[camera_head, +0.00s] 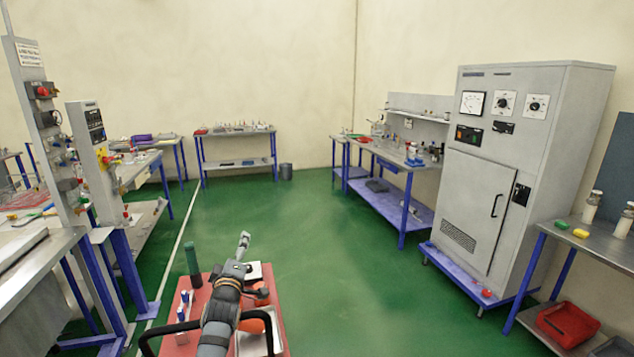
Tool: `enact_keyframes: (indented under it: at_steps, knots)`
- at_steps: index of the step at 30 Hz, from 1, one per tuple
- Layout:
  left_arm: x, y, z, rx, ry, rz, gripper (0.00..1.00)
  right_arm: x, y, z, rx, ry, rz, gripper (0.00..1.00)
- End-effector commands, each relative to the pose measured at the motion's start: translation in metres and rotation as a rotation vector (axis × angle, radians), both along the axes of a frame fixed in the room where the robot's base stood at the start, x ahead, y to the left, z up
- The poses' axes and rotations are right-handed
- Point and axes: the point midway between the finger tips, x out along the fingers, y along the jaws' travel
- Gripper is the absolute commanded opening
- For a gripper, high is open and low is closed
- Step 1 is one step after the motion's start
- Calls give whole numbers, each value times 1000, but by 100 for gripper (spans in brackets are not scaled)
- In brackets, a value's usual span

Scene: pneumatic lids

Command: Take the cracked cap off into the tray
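I cannot make out the cracked cap in the head view. One of my arms comes up from the bottom, left of centre, so I take it as my left. Its gripper (243,244) points away over the far side of a red-topped cart (169,340). The gripper is small and seen from behind, so its opening is unclear. A pale tray (246,346) lies on the cart, partly hidden by the arm and a black curved bar. An orange round thing (254,321) is beside it, partly hidden. My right gripper is not in view.
A dark green cylinder (193,262) stands at the cart's far left. Workbenches line the left, the back (237,133) and the right (405,152). A tall grey cabinet (530,110) stands at right. The green floor (330,240) between is clear.

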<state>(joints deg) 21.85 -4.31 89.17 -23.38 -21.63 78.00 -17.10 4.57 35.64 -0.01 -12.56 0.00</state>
Motion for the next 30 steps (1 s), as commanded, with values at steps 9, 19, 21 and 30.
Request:
enact_keyframes:
  at_steps: [9, 19, 21, 30]
  knots:
    - [-42, -6, -2, -2, 1, 0, 82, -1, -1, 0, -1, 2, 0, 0]
    - [-75, -9, -1, -1, 0, 0, 82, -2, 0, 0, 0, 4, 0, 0]
    - [-75, -9, 0, 0, 0, 0, 82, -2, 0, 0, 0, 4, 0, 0]
    - [-75, -9, -1, 0, 0, 0, 82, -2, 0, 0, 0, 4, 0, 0]
